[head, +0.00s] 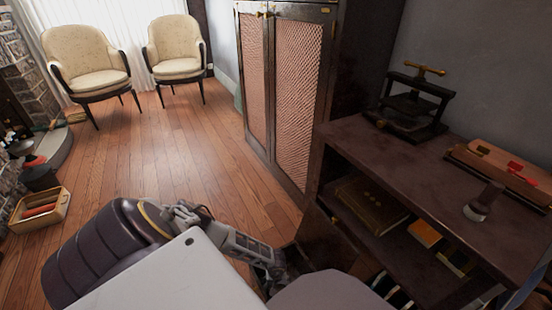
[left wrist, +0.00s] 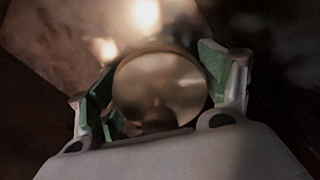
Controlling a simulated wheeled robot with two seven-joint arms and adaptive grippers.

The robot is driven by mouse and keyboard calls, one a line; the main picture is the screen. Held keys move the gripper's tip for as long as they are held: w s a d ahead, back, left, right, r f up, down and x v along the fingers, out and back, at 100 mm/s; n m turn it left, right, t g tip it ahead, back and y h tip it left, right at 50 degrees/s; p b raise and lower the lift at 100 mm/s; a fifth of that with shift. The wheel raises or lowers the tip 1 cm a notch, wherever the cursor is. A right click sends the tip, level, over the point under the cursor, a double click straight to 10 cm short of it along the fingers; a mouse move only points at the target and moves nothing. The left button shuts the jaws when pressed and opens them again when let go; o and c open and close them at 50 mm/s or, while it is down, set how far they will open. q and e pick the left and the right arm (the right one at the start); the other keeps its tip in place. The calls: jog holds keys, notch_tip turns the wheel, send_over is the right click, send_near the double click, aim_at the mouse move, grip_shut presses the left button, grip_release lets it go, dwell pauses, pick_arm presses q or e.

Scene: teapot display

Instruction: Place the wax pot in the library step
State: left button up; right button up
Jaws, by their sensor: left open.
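In the left wrist view, a round, brassy-brown object (left wrist: 160,88) with a smooth face sits between the green-padded fingers of my left gripper (left wrist: 157,92). It may be the wax pot, but I cannot tell for sure. The fingers are open around it; any contact is unclear. In the head view, my left gripper (head: 272,272) is low beside a brown wooden piece (head: 322,238) next to the shelf unit. This piece may be the library step; its inside is mostly hidden. My right gripper is not in view.
A dark shelf unit (head: 378,150) at right carries a black press (head: 413,100), a tray (head: 500,165) and a small dark tool (head: 484,202). A tall cabinet (head: 288,85) stands behind. The wooden floor (head: 185,150) is clear toward two armchairs (head: 83,62).

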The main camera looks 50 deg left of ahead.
pick_arm(q)
jog(key=shift+r+p, duration=0.35)
jog(key=shift+r, duration=0.4)
jog(key=shift+r+p, duration=0.85)
jog(key=shift+r, duration=0.6)
jog(key=shift+r+p, duration=1.55)
jog(key=shift+r, duration=2.15)
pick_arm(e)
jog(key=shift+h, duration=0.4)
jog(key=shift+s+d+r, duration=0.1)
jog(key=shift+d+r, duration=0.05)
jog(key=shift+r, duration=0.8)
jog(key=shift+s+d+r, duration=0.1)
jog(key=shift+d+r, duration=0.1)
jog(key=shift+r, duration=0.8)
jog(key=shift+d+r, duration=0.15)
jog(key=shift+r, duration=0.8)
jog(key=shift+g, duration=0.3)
